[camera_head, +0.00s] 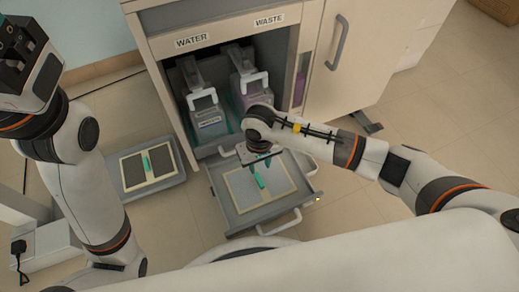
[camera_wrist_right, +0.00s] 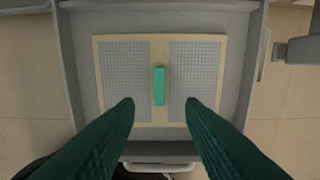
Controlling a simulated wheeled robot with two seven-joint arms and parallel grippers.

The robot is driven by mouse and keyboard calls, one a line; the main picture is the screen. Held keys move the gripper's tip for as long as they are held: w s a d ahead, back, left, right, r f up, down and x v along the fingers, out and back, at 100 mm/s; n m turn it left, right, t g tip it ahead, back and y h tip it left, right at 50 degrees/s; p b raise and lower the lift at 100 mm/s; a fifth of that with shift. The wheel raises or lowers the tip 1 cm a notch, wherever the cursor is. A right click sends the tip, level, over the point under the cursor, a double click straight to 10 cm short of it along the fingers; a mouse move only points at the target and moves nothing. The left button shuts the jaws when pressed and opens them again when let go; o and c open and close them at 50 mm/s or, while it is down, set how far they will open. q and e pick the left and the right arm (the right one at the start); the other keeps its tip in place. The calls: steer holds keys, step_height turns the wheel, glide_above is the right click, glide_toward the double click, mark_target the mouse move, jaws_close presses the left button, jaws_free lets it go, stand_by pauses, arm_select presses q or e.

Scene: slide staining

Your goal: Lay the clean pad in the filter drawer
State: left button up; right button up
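The clean pad (camera_head: 243,191), cream-framed with two light grey mesh panels and a green middle tab, lies flat in the filter drawer (camera_head: 222,197). In the right wrist view the pad (camera_wrist_right: 205,80) sits within the drawer walls (camera_wrist_right: 75,60), with floor showing around it. My right gripper (camera_head: 262,172) is above the pad. Its green fingers are spread apart in the right wrist view (camera_wrist_right: 160,108), one on each side of the green tab (camera_wrist_right: 159,86), with nothing between them. My left gripper (camera_head: 22,58) is raised at the upper left; its fingers do not show clearly.
A grey tray (camera_head: 165,183) on the floor at left holds a pad with dark panels (camera_head: 163,161). The drawer is pulled out below a cabinet bay with WATER (camera_head: 208,118) and WASTE (camera_head: 252,90) containers. The drawer handle (camera_head: 280,225) faces me. A cabinet door (camera_head: 365,60) stands at right.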

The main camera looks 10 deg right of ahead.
step_height(320, 180, up, 4)
steer(key=shift+f+p, duration=0.1)
steer(key=shift+p, duration=0.6)
steer(key=shift+a, duration=0.15)
